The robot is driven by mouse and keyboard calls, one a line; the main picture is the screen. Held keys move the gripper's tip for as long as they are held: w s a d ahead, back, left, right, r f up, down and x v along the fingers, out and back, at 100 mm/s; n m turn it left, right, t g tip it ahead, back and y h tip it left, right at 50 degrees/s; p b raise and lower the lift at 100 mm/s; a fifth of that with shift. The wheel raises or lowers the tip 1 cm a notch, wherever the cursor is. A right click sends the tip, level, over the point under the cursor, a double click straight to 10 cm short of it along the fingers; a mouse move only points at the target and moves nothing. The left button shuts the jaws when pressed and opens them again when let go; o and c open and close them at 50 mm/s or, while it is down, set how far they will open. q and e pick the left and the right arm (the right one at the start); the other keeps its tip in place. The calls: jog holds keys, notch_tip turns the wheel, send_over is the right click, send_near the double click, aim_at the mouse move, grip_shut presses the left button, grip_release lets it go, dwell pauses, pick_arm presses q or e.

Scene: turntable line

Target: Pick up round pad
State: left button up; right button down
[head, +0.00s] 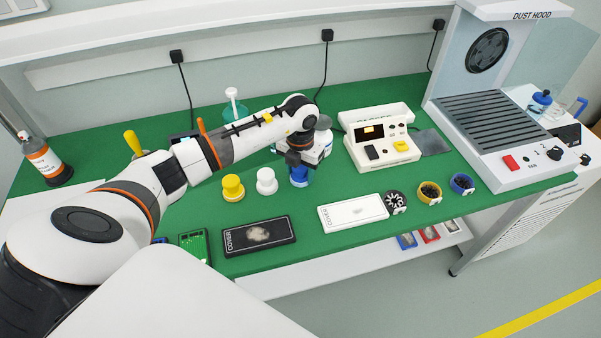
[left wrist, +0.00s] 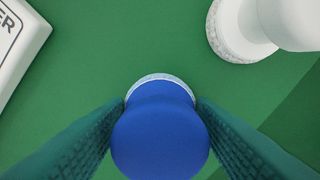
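Three round pads with knob handles stand on the green bench top: a yellow one (head: 233,188), a white one (head: 266,181) and a blue one (head: 300,177). My left gripper (head: 297,158) is over the blue pad, pointing down. In the left wrist view, the blue pad (left wrist: 160,140) sits between the two fingers, with its pale rim showing beyond the knob. The fingers lie close on both sides; whether they press on it is unclear. The white pad (left wrist: 243,32) stands apart at the upper right. My right gripper is not in view.
A dark cover (head: 259,236) and a white cover (head: 352,212) lie in front. A white tester box (head: 381,148) stands behind right, and the dust hood unit (head: 500,130) at the far right. Small round bowls (head: 429,192) sit near the front edge.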

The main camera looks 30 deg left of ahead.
pick_arm(q)
jog(key=c, duration=0.3)
jog(key=shift+r, duration=0.1)
jog(key=shift+c, duration=0.2)
notch_tip(320, 180, up, 9)
jog(key=shift+r+b, duration=0.1)
jog(key=shift+b, duration=0.95)
jog(key=shift+r, duration=0.35)
jog(key=shift+o, duration=1.4)
jog(key=shift+c, duration=0.6)
